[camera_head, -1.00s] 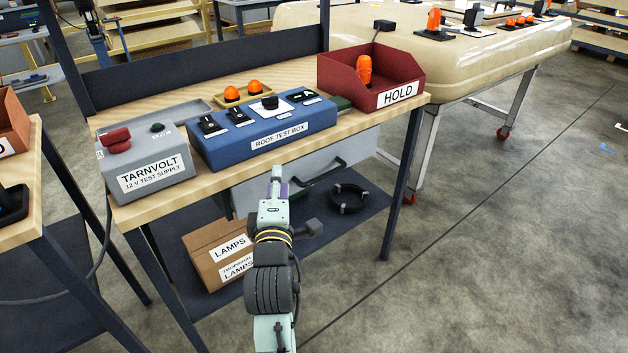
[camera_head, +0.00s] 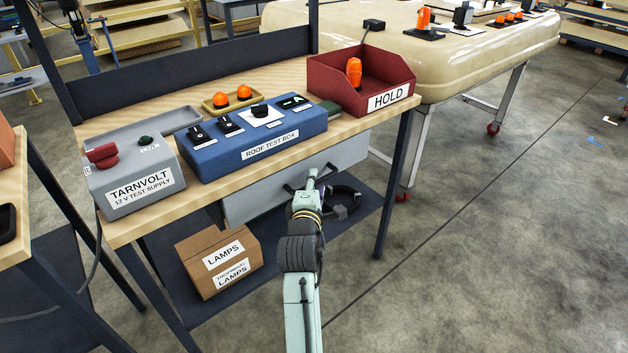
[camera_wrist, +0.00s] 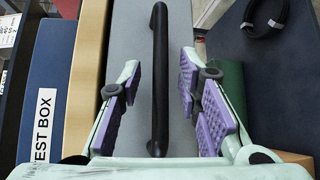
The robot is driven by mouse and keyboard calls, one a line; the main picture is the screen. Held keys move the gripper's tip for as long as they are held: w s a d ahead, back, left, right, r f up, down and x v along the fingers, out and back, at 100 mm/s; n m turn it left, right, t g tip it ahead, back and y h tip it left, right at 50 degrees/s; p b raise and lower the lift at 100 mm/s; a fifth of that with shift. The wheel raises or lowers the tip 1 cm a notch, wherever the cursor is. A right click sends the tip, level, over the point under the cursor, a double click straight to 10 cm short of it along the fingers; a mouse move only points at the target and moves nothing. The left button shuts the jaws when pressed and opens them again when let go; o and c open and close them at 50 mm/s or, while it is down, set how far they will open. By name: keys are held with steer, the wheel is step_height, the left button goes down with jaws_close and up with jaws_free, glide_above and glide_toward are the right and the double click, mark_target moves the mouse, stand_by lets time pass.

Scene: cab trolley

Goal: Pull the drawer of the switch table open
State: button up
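The switch table (camera_head: 215,215) has a wooden top, and a grey drawer (camera_head: 250,200) hangs under its front edge. The drawer front (camera_wrist: 134,60) fills the middle of the wrist view, with a black bar handle (camera_wrist: 159,70) running up it. My gripper (camera_wrist: 158,100) is open. Its purple pads stand on both sides of the handle, with gaps left and right, and I see no contact. In the head view my gripper (camera_head: 311,174) is in front of the drawer at the handle, and my arm hides part of the drawer. The drawer looks closed.
On the table stand a grey test supply (camera_head: 140,170), a blue roof test box (camera_head: 255,140) and a red HOLD bin (camera_head: 362,82). On the lower shelf are a LAMPS carton (camera_head: 218,258) and a black cable coil (camera_head: 345,203). Floor to the right is clear.

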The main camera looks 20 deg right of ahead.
steer(key=shift+w+d, duration=0.1)
steer(key=shift+w, duration=0.15)
steer(key=shift+c, duration=0.5)
jaws_close()
stand_by(0.4)
